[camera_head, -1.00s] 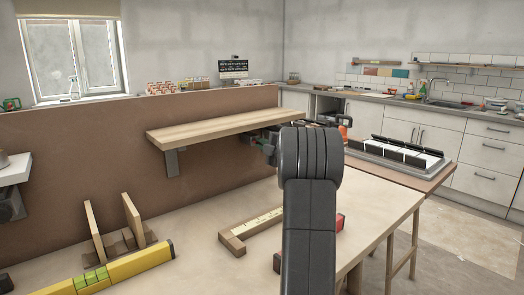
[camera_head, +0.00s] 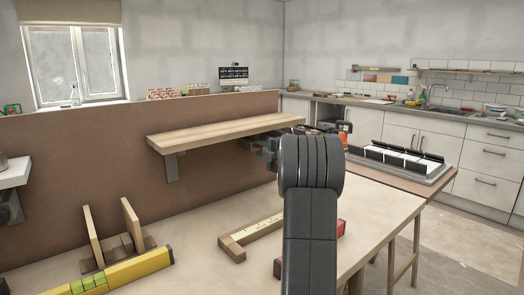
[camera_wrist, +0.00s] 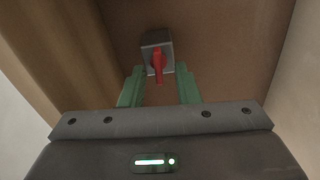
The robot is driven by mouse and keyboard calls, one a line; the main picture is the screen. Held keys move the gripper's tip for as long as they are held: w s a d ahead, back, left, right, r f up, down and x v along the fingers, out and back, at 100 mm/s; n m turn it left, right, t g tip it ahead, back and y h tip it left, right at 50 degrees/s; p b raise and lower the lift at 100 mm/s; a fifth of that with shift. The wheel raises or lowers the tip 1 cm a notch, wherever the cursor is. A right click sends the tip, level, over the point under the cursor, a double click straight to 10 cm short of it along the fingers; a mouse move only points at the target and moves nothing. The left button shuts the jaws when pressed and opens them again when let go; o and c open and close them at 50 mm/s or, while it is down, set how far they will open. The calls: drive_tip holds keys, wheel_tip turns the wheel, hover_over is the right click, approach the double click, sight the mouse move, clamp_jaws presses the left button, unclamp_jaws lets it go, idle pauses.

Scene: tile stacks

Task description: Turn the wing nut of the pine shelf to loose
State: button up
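The pine shelf (camera_head: 225,132) is fixed along the brown panel, with a grey bracket (camera_head: 172,165) under its left part. In the wrist view, the red wing nut (camera_wrist: 158,62) sits on a grey block (camera_wrist: 152,40), its long wing lying up and down in the picture. My gripper (camera_wrist: 160,69) is open, with one green finger on each side of the wing nut. Gaps show between the wing and both fingers; no contact is visible. In the head view, my dark arm hides most of the gripper; only a bit of it shows under the shelf's right end.
The bench below holds a yellow spirit level (camera_head: 130,272), an L-shaped wooden square (camera_head: 262,228) and upright wooden pieces (camera_head: 132,222). A tray with dark bars (camera_head: 400,160) stands at the right. Bare bench lies between the level and the square.

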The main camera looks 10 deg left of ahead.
drive_tip(key=v, duration=1.4)
drive_tip(key=shift+a, duration=0.15)
drive_tip(key=x, duration=1.3)
drive_tip(key=shift+w+a, duration=0.3)
drive_tip(key=shift+d, duration=0.1)
